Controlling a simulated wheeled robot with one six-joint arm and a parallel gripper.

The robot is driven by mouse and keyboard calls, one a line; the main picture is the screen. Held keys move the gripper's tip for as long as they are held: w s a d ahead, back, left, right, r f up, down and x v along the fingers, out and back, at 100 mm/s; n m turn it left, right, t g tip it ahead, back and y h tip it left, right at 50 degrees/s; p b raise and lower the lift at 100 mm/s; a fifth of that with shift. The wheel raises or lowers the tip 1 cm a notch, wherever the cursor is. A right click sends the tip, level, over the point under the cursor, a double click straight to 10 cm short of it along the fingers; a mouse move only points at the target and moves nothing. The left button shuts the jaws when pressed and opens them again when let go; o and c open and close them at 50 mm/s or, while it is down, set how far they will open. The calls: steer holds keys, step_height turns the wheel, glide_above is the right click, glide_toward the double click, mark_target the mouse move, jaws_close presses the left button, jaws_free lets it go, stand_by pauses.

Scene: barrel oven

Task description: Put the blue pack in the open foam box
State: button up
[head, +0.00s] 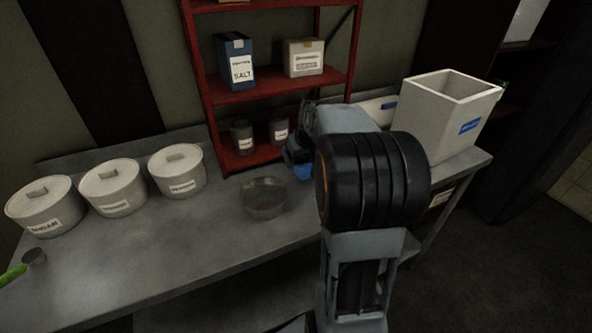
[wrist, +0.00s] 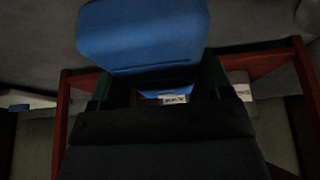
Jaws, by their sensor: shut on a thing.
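The blue pack (wrist: 142,35) fills the upper middle of the wrist view, held between the two fingers of my gripper (wrist: 157,80). In the head view only a small part of the blue pack (head: 303,171) shows below my gripper (head: 296,152), left of my arm and in front of the red shelf. My gripper is shut on the pack, and the arm hides much of both there. The open foam box (head: 430,127) is white with a blue label. It stands upright at the right end of the table, right of my gripper and apart from it.
A metal bowl (head: 264,198) sits on the table (head: 180,240) left of my arm. Several lidded white tubs (head: 112,190) line the left. The red shelf (head: 275,90) holds boxes and dark jars. A low white box (head: 374,111) is partly hidden behind my arm.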

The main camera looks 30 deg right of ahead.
steer(key=shift+w+a+f, duration=0.4)
steer(key=shift+a+f, duration=0.1)
steer(key=shift+f, duration=0.25)
steer(key=shift+w+f+b, duration=0.1)
steer(key=shift+f+b, duration=0.2)
steer(key=shift+f, duration=1.3)
steer(key=shift+f, duration=0.1)
steer(key=o, duration=0.7)
steer(key=shift+f, duration=0.1)
steer(key=shift+c, duration=0.2)
steer(key=o, duration=0.4)
steer(key=shift+o, duration=0.2)
